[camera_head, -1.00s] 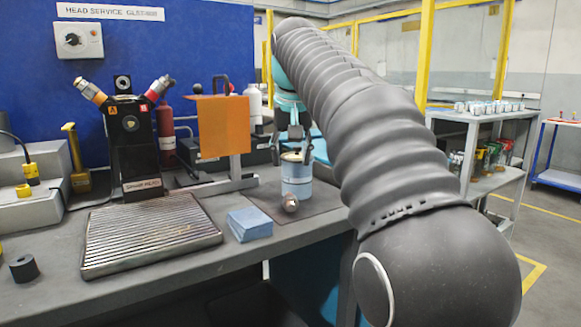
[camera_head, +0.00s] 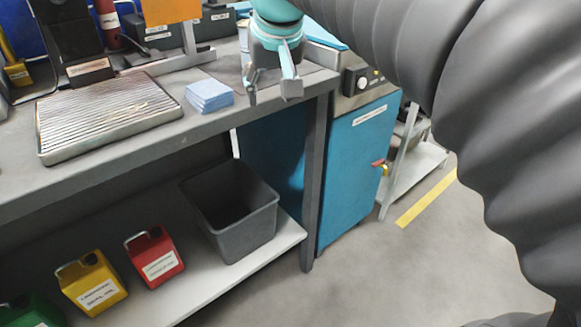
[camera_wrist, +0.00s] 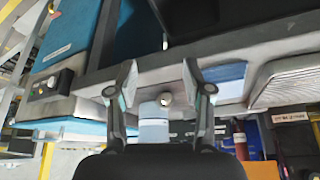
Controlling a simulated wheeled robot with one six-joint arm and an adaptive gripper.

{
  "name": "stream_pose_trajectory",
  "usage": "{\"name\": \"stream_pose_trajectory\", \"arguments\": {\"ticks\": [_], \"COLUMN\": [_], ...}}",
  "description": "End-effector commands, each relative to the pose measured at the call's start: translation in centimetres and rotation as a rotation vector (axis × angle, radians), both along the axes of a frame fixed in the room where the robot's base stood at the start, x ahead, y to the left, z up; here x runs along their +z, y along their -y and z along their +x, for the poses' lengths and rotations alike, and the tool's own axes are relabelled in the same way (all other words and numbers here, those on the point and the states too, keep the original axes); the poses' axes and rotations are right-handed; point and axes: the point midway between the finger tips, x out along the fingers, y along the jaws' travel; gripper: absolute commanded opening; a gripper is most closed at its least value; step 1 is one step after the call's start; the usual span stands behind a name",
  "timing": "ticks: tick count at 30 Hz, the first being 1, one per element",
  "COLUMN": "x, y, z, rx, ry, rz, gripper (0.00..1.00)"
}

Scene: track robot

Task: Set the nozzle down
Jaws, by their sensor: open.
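My gripper (camera_head: 270,95) is open and empty, at the front edge of the bench near its right end in the head view. Its two spread fingers also show in the wrist view (camera_wrist: 157,88). Between them, farther off, is a small round metallic piece (camera_wrist: 166,99), which may be the nozzle; I cannot be sure. It lies close to a pale blue can (camera_wrist: 153,128) on the bench and is apart from the fingers. In the head view my gripper hides the piece and most of the can.
A ribbed metal tray (camera_head: 110,118) and a stack of blue cloths (camera_head: 209,95) lie on the bench. Below, a grey bin (camera_head: 245,225), a red canister (camera_head: 154,257) and a yellow canister (camera_head: 90,283) stand on a shelf. A blue cabinet (camera_head: 355,175) stands right. The floor at right is clear.

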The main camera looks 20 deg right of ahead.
Motion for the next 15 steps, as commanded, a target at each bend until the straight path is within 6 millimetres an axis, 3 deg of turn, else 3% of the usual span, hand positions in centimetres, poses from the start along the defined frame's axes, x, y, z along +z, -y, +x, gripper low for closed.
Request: {"name": "stream_pose_trajectory", "arguments": {"ticks": [1,9,15], "x": [-1.6,-11.6,-17.1], "y": [0.0,-0.2,-0.3], "z": [-1.9,-10.2,-14.0], "rx": [0.008,0.050,0.067], "ry": [0.005,0.033,0.046], "rz": [-0.001,-0.002,-0.003], "gripper": [0.51,0.51,0.51]}}
